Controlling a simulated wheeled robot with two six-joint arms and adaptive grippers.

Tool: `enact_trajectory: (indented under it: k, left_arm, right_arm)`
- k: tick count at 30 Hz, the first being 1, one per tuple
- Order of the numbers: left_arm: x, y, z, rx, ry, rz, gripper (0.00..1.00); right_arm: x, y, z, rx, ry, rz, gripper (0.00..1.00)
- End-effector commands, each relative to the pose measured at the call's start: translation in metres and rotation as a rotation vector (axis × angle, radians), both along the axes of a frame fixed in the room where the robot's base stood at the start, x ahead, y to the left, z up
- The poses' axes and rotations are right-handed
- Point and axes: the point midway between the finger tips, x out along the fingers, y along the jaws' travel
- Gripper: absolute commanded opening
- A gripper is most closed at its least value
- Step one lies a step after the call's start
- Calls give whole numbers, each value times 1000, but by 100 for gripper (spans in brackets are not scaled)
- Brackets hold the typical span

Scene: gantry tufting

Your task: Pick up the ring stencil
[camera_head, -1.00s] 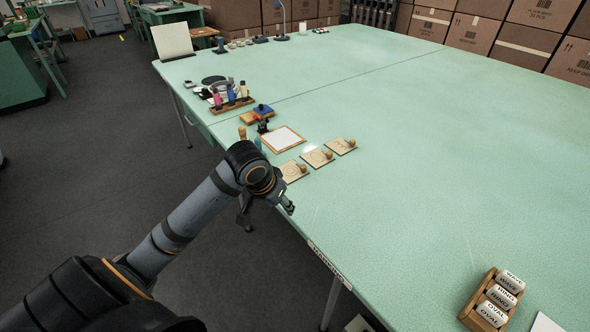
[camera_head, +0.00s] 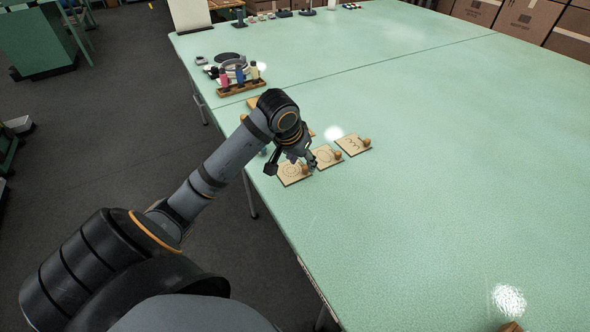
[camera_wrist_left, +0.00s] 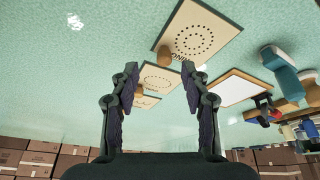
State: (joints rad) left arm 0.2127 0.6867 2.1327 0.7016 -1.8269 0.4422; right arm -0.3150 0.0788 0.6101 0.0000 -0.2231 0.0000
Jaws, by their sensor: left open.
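The ring stencil (camera_head: 291,179) is a tan plate with a circle of dots and a wooden knob. It lies flat near the table's left edge, nearest of three stencils and partly hidden by my left gripper (camera_head: 312,164). In the left wrist view, the ring stencil (camera_wrist_left: 215,30) is at the top, its label partly readable. Its knob (camera_wrist_left: 164,57) shows just beyond the gap between the fingertips. My left gripper (camera_wrist_left: 160,70) is open and empty, above the stencils. My right gripper is out of view.
The middle stencil (camera_head: 325,153) and the far stencil (camera_head: 354,143) lie close by in a row. A rack with coloured bottles (camera_head: 240,87) stands farther back. The green table (camera_head: 440,180) is clear to the right. Cartons (camera_head: 520,22) line the back.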

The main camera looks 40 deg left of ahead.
Motion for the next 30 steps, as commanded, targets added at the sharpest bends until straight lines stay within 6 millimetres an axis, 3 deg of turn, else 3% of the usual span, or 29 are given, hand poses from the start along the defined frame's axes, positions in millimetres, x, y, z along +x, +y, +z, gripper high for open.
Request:
enact_trajectory:
  k: [3, 6, 12, 21, 30]
  left_arm:
    - [1, 0, -2, 0, 0, -1, 46]
    - [8, 2, -14, -3, 1, 2, 46]
    - [23, 6, -42, -2, 1, 0, 46]
    - [26, 6, -46, 1, -1, -1, 45]
    - [25, 6, -46, 1, -1, -1, 4]
  right_arm:
    - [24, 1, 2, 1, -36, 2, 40]
    - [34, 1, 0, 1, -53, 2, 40]
    - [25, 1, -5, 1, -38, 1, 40]
    - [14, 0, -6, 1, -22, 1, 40]
    - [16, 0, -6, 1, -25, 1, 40]
